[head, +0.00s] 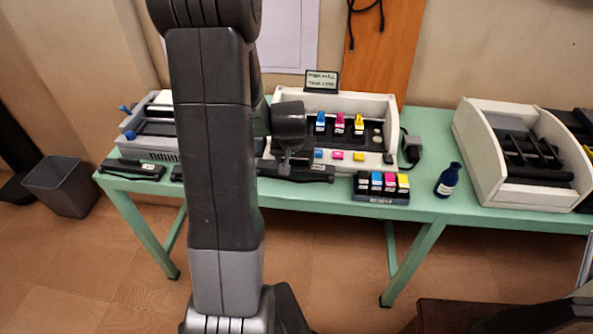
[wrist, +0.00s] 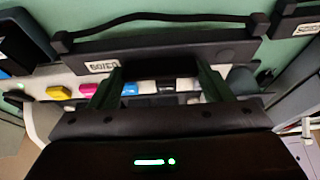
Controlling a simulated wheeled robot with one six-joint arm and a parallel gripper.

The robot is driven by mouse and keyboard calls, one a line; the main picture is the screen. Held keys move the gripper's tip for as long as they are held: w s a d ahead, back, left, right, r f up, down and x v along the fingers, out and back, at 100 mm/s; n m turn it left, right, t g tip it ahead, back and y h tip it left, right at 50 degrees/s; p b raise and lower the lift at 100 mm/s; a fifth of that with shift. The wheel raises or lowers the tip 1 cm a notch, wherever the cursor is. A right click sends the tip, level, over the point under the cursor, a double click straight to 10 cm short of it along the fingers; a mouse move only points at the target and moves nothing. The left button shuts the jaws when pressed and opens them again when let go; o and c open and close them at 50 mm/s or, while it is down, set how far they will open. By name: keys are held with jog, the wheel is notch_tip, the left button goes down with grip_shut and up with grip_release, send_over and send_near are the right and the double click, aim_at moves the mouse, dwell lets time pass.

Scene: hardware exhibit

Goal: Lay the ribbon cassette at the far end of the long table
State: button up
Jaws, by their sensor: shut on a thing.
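My gripper (head: 293,157) is shut on a black ribbon cassette (head: 312,174) at the table's front edge, before the middle printer. In the wrist view my gripper's two fingers (wrist: 162,88) meet the cassette's (wrist: 190,52) long side, near a white label. A dark ribbon strand runs along its other side. I cannot tell whether it touches the tabletop. Another black cassette (head: 133,169) lies at the table's left front corner. Part of one more (head: 177,173) shows beside my arm. The long green table (head: 432,135) runs across the view.
An open printer (head: 385,105) with coloured cartridges stands behind my gripper. A cartridge tray (head: 380,198) and a dark blue bottle (head: 447,181) stand to the right, then a large open cream printer (head: 480,150). A grey printer (head: 150,143) is at left.

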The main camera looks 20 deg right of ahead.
aim_at(295, 168)
jog(key=shift+f, duration=2.15)
jog(key=shift+f+b, duration=0.2)
jog(key=shift+b, duration=0.15)
jog(key=o, duration=1)
jog(key=shift+r, duration=0.1)
jog(key=shift+r, duration=0.3)
jog(key=v, duration=1.1)
jog(key=shift+s+r, duration=0.2)
jog(key=shift+r, duration=0.1)
jog(key=shift+a, duration=0.1)
